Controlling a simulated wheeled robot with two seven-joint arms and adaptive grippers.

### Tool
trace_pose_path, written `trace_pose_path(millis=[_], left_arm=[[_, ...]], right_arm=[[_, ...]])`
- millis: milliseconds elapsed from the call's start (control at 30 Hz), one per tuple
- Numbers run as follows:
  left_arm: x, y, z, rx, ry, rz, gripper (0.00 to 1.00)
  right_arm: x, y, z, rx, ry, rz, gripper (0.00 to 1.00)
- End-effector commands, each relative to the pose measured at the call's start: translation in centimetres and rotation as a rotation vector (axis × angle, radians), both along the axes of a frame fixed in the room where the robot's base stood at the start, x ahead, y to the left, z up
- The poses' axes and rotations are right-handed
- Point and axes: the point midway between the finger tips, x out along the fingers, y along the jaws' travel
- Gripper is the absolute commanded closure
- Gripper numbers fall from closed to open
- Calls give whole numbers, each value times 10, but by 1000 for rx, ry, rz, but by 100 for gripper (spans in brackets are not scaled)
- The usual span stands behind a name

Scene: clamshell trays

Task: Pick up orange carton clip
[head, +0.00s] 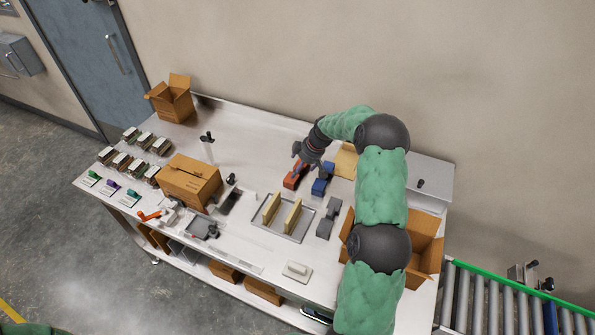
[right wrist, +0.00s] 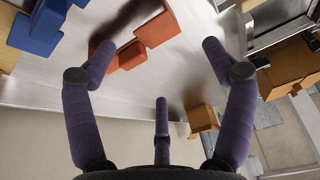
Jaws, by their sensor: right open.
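The orange carton clip (head: 293,178) lies on the table's far half, left of a blue clip (head: 322,184). In the right wrist view the orange clip (right wrist: 150,32) shows as blocky orange parts at the upper left. My right gripper (head: 302,160) is just beyond and above it and partly covers it in the head view. In the right wrist view my right gripper (right wrist: 157,50) has its purple fingers spread with nothing between them. The left fingertip overlaps the clip's edge in the picture; I cannot tell whether they touch. My left gripper is out of view.
The blue clip (right wrist: 38,25) stands close to the orange one. A grey clip (head: 328,218) lies nearer. A tray (head: 262,231) with two upright cream slabs is in front. A closed carton (head: 190,182) stands left, an open carton (head: 425,245) right.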

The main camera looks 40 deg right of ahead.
Motion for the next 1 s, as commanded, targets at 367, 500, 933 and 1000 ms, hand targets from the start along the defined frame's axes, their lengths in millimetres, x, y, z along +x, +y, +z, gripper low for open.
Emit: trace_pose_path(millis=[367, 500, 933, 1000], left_arm=[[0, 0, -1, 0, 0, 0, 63], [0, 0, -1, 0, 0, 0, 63], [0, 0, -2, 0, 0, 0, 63], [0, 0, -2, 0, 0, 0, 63]], right_arm=[[17, 7, -45, 1, 0, 0, 16], [20, 8, -51, 1, 0, 0, 16], [38, 11, -93, 1, 0, 0, 16], [40, 11, -95, 0, 0, 0, 16]])
